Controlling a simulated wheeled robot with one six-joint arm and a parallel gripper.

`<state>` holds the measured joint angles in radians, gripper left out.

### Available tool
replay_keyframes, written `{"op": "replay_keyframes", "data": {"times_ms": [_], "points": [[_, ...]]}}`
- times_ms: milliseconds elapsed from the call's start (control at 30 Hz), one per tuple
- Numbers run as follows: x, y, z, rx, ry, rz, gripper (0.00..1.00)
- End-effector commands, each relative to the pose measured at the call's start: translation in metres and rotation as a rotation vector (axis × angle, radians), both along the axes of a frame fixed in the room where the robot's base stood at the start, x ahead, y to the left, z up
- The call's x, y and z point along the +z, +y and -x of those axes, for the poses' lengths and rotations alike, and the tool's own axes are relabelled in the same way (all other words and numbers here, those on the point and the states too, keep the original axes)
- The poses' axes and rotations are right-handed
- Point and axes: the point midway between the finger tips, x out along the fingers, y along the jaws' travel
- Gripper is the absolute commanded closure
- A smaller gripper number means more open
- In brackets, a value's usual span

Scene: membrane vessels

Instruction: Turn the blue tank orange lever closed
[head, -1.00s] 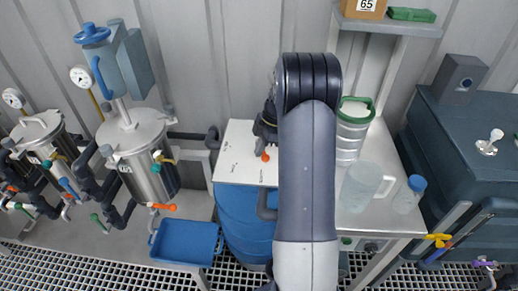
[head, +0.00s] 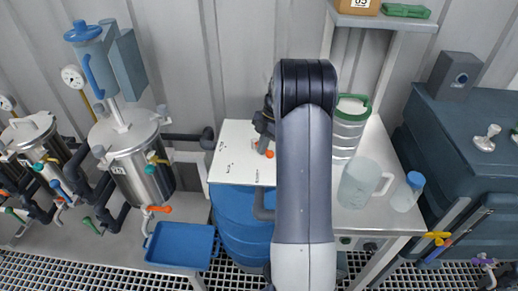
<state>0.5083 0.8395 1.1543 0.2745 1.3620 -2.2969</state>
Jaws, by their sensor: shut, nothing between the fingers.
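A dark blue tank (head: 470,130) stands at the right edge. A yellow-orange lever (head: 437,238) shows at its lower left, beside a blue handle; it looks roughly crosswise, and its exact setting is too small to tell. A blue drum (head: 232,215) stands under the white board at centre; no lever shows on it. My arm rises through the middle of the view. My gripper (head: 264,135) shows only in part, as a dark shape left of the arm with a small orange tip, over the white board. It is shut and empty, well left of the lever and apart from it.
A steel bench (head: 375,215) holds a clear jug (head: 362,185), a blue-capped bottle (head: 407,192) and a green-rimmed container (head: 350,125) between my arm and the tank. A shelf (head: 385,20) overhangs it. Steel vessels (head: 140,165), one with an orange lever (head: 160,209), stand left.

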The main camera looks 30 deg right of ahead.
Motion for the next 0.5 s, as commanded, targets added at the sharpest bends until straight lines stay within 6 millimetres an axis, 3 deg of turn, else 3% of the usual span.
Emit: {"op": "replay_keyframes", "data": {"times_ms": [500], "points": [[0.000, -0.014, -0.001, -0.002, 0.000, 0.001, 1.00]]}}
